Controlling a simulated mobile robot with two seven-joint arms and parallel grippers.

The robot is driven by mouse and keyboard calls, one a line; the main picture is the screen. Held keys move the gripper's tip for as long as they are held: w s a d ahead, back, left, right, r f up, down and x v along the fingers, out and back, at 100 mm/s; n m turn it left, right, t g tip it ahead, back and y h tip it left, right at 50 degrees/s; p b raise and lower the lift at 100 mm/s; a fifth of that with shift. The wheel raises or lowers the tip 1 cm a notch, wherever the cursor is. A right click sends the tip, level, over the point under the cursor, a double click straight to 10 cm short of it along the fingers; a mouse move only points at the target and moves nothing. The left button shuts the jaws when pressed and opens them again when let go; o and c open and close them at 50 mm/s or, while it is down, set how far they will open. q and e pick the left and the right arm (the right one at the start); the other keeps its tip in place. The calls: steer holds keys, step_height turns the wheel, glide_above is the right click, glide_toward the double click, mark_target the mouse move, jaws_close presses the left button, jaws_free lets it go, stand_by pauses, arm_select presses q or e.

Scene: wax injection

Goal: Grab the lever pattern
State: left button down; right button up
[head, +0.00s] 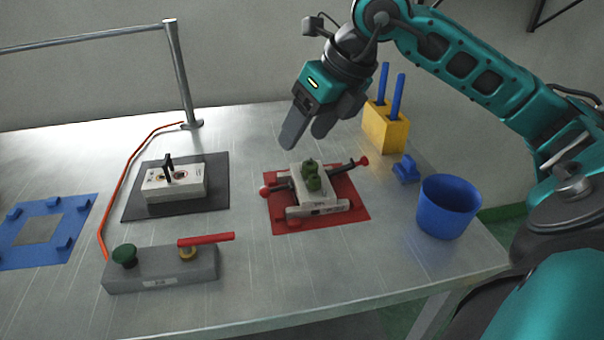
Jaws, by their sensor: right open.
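A small dark green piece (312,176), which looks like the lever pattern, sits on top of a light grey mould block (298,190). The block rests in a fixture on a red mat (350,208) in the middle of the table. The fixture has dark rods with red ball ends on both sides. My right gripper (306,136) is open and empty, pointing down above and behind the green piece, clear of it. My left gripper is out of view.
A second light block (188,190) with a black upright stands on a dark mat (218,198). A grey control box (150,272) with a red lever is in front. A blue cup (447,212), blue clip (405,168) and yellow holder (384,132) stand right. A blue frame (75,213) lies left.

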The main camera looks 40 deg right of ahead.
steer(key=d+m+h, duration=0.1)
steer(key=d+h, duration=0.1)
steer(key=d, duration=0.3)
steer(key=b, duration=0.1)
glide_toward(311, 165)
steer(key=x, duration=0.3)
steer(key=shift+b+x, duration=0.55)
steer(key=shift+x, duration=2.35)
steer(key=c, duration=1.1)
steer(key=shift+r, duration=0.1)
